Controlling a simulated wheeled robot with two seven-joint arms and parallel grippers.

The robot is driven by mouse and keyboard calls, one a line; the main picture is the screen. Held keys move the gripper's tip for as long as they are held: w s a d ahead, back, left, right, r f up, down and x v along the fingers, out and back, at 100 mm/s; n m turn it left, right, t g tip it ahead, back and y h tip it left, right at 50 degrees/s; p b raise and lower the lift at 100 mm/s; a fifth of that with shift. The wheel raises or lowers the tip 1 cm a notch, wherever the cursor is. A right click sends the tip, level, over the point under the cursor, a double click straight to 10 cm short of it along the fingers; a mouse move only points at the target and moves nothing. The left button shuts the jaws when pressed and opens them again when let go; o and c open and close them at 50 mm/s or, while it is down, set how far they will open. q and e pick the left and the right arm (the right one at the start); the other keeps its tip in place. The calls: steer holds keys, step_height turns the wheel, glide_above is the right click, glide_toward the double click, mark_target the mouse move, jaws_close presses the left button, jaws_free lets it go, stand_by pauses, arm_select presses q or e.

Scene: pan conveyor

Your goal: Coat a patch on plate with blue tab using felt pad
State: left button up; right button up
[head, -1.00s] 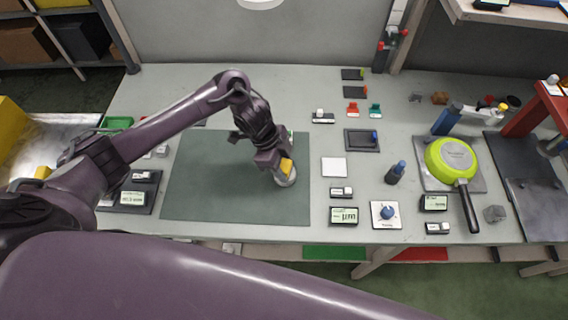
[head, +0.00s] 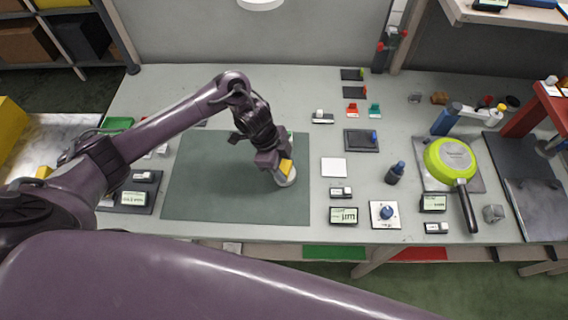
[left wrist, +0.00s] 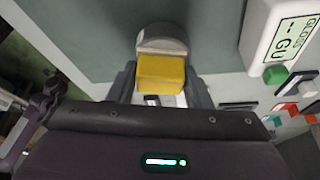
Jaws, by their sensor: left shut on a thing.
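The plate with the blue tab (head: 359,143) is a small dark plate lying flat on the bench, right of the green mat. Its blue tab (head: 375,135) is at its right edge. My left gripper (head: 277,164) is over the right part of the mat, shut on the yellow grip of a pale round-ended tool (head: 288,180), which looks like the felt pad. In the left wrist view the yellow block (left wrist: 161,74) sits between the fingers, with the pale rounded pad (left wrist: 162,40) beyond it. I cannot tell whether the pad touches the mat. My right gripper is not in view.
The green mat (head: 210,185) is mostly clear. A white square (head: 334,167), labelled gauges (head: 343,215), a dark blue bottle (head: 395,173) and a green pan (head: 450,158) stand to the right. Plates with green and red tabs (head: 353,91) lie behind.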

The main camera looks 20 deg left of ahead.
mark_target(284, 165)
arm_select(q)
steer(key=shift+w+r+p, duration=0.1)
steer(key=shift+r+p, duration=3.15)
steer(key=shift+r, duration=0.25)
steer(key=shift+f, duration=0.1)
steer(key=shift+w+r+b, duration=0.25)
steer(key=shift+r+b, duration=0.05)
steer(key=a+r+n+t+y+b, duration=0.4)
steer(key=r+n+b, duration=0.5)
steer(key=n, duration=0.8)
step_height(284, 165, up, 2)
steer(key=shift+a+r+n, duration=0.25)
steer(key=shift+a+n, duration=0.15)
steer(key=shift+a, duration=0.25)
